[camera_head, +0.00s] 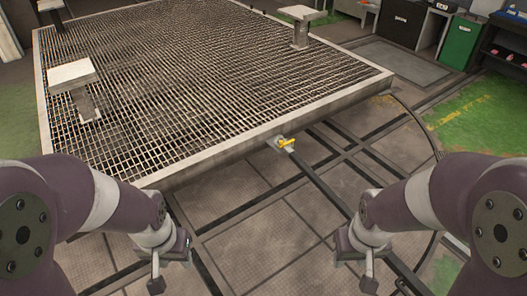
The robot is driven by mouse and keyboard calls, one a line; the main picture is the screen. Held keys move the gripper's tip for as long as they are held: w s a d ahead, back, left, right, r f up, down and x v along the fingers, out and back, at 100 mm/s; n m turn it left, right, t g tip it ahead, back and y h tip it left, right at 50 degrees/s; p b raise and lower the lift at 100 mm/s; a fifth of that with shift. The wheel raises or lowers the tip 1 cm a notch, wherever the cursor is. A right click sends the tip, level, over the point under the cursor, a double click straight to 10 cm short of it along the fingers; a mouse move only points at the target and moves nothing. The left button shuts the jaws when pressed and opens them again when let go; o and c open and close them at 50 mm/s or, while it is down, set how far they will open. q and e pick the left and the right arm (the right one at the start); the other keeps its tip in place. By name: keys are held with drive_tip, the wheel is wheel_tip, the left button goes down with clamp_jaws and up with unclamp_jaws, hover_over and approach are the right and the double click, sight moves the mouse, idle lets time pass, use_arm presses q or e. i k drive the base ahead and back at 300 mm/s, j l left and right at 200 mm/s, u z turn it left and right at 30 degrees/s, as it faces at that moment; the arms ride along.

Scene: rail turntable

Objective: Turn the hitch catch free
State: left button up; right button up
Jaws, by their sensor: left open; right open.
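The hitch catch (286,143) is a small yellow piece on a grey mount at the near edge of a large grated platform. A dark bar runs from below it toward the lower right across the floor plates. My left gripper (157,284) is at the lower left, open and empty, well apart from the catch. My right gripper (369,284) is at the lower right, open and empty, also apart from the catch. Both hang below the catch in the picture. Neither touches anything that I can see.
The grated platform (213,158) with a pale rim fills the upper left. Posts with pale flat tops stand on it, one at the left (72,76) and one at the back right (302,14). A green bin (461,42) and shelves stand far right. The space between my grippers is clear.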

sight(282, 145)
drive_tip(key=i+j+z, duration=0.15)
drive_tip(key=i, duration=0.3)
drive_tip(key=i+j+z, duration=0.15)
drive_tip(key=i+j, duration=0.15)
drive_tip(key=i, duration=0.15)
drive_tip(key=i+l+u, duration=0.2)
drive_tip(key=i, duration=2.45)
drive_tip(key=j, duration=0.1)
